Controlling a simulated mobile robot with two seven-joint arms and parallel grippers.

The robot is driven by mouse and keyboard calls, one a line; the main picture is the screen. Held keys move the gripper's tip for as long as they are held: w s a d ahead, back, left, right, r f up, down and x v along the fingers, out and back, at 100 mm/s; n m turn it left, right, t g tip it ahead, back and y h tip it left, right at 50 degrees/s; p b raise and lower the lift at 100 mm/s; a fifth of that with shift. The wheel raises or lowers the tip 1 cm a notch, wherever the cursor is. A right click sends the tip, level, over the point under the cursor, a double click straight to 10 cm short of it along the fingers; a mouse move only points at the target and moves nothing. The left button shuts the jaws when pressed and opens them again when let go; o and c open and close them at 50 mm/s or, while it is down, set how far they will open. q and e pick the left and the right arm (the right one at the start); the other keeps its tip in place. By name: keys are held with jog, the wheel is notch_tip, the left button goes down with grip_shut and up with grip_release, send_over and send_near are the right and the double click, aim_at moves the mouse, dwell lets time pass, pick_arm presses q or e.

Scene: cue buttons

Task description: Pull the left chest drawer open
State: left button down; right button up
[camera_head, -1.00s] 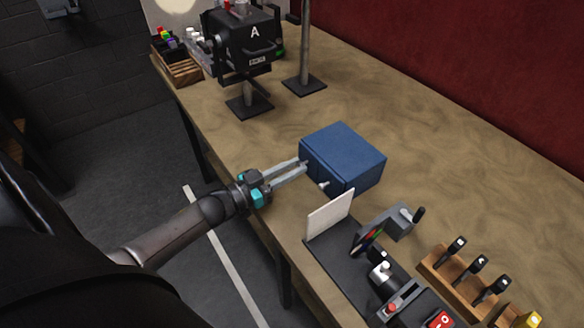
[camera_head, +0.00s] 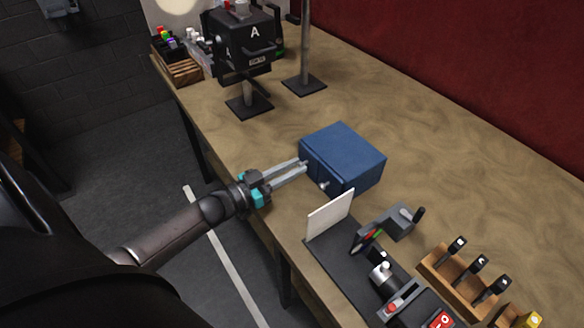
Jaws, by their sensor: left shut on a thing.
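The blue chest (camera_head: 348,152) stands on the table near its left edge, with its drawer side facing my left arm. A small pale knob (camera_head: 324,184) shows on the right drawer. My left gripper (camera_head: 304,166) is at the left drawer's front, its fingers shut on the left drawer knob. The fingers mostly hide that knob. I see no clear gap at the left drawer; it looks shut or nearly so. My right gripper is out of view.
A white upright panel (camera_head: 330,215) and a dark cue-button console (camera_head: 345,262) stand close to the chest on the near side. A black camera marked A (camera_head: 240,45) is on a stand behind. The wooden table (camera_head: 430,150) is bare right of the chest.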

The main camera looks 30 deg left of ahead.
pick_arm(q)
jog(key=p+v, duration=0.2)
jog(key=v, duration=0.6)
jog(key=c, duration=0.8)
grip_release()
jog(key=shift+w, duration=0.1)
jog(key=v, duration=1.5)
